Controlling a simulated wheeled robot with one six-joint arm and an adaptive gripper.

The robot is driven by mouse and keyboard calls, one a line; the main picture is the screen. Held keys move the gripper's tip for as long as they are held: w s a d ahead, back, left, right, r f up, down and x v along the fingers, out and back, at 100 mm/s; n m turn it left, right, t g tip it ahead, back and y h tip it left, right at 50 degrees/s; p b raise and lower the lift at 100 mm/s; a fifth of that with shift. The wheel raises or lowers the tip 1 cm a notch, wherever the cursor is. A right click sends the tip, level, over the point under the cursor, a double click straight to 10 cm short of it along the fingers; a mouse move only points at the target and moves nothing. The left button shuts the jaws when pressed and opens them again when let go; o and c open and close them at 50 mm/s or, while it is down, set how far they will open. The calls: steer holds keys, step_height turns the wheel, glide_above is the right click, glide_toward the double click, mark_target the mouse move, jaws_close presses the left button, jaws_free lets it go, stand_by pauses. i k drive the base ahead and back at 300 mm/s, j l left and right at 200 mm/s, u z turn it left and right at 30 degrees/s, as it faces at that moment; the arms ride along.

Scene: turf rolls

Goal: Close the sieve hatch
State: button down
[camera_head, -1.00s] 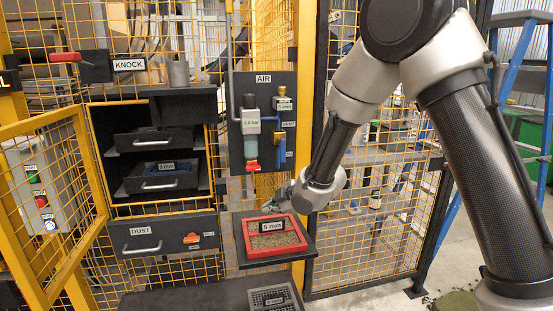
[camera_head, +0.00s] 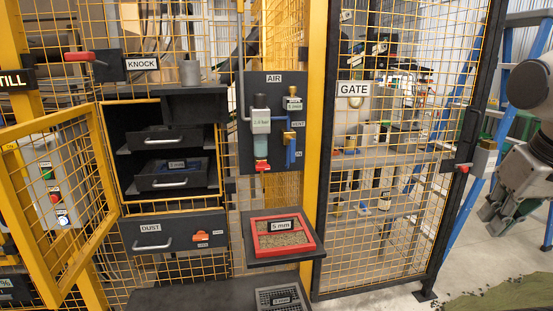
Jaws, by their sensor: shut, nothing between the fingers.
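The sieve hatch is a yellow-framed mesh door (camera_head: 50,205) at the left. It stands swung open, away from the dark cabinet opening (camera_head: 165,150). Inside the opening are two dark drawers with handles, an upper one (camera_head: 165,140) and a lower one (camera_head: 172,180) with a blue-edged sieve in it. My gripper (camera_head: 490,212) is at the far right edge, shut and empty, far from the hatch. Its fingertips are small and partly blurred in view.
A red-framed 5 mm sieve (camera_head: 284,237) rests on a dark shelf right of the DUST drawer (camera_head: 172,235). The red knock handle (camera_head: 79,57) is above the hatch. The mesh gate (camera_head: 390,180) is closed; a blue ladder (camera_head: 465,225) stands beyond it.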

mark_target(44, 262)
steer(key=j+u, duration=0.4)
steer(key=j, duration=2.6)
steer(key=k+j+u, duration=0.1)
steer(key=u, duration=0.2)
steer(key=j+u, duration=0.25)
steer(key=k, duration=0.05)
